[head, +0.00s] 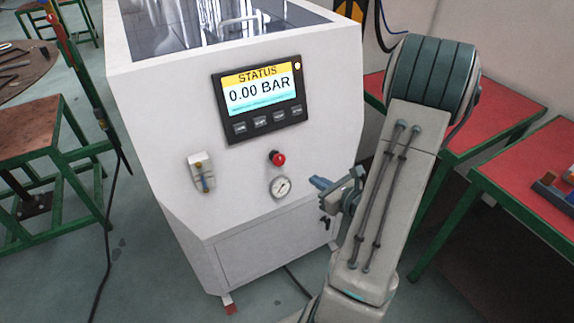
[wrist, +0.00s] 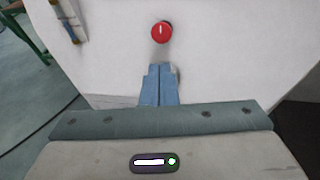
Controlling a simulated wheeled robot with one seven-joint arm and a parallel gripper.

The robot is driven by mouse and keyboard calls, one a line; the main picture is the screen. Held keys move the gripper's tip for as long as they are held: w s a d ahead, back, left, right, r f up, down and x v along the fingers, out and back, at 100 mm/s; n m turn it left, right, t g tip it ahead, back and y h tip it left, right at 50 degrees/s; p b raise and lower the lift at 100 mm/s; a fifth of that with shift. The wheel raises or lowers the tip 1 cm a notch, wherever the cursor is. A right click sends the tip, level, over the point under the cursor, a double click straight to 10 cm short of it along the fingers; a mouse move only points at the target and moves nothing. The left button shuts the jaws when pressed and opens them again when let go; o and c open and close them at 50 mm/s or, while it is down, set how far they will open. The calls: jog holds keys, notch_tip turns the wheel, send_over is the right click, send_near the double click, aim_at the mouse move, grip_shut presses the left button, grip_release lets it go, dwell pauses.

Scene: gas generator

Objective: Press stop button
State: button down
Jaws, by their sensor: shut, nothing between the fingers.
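The red stop button (head: 277,158) sits on the front of the white gas generator (head: 170,130), below the display and above the pressure gauge. In the wrist view the red button (wrist: 162,33) shows above my fingertips, with a white mark on its face. My gripper (head: 318,183) is to the right of the button and lower in the head view, apart from it. In the wrist view the blue fingers of my gripper (wrist: 160,70) are closed together with nothing between them and point toward the panel just below the button. The gauge is hidden in the wrist view.
The display (head: 260,98) reads 0.00 BAR. A round gauge (head: 280,187) is below the button, and a small filter unit (head: 201,172) is at the left on the panel. Red-topped tables (head: 500,165) stand to the right behind my arm.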

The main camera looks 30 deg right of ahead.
jog(key=shift+f, duration=0.1)
dwell(0.3)
jog(key=b, duration=0.3)
send_near(281, 161)
jog(key=x, duration=0.5)
jog(key=shift+w+a, duration=0.15)
jog(key=shift+w, duration=0.15)
jog(key=shift+w+a+f, duration=0.1)
jog(key=shift+w+f, duration=0.1)
jog(key=shift+w, duration=0.35)
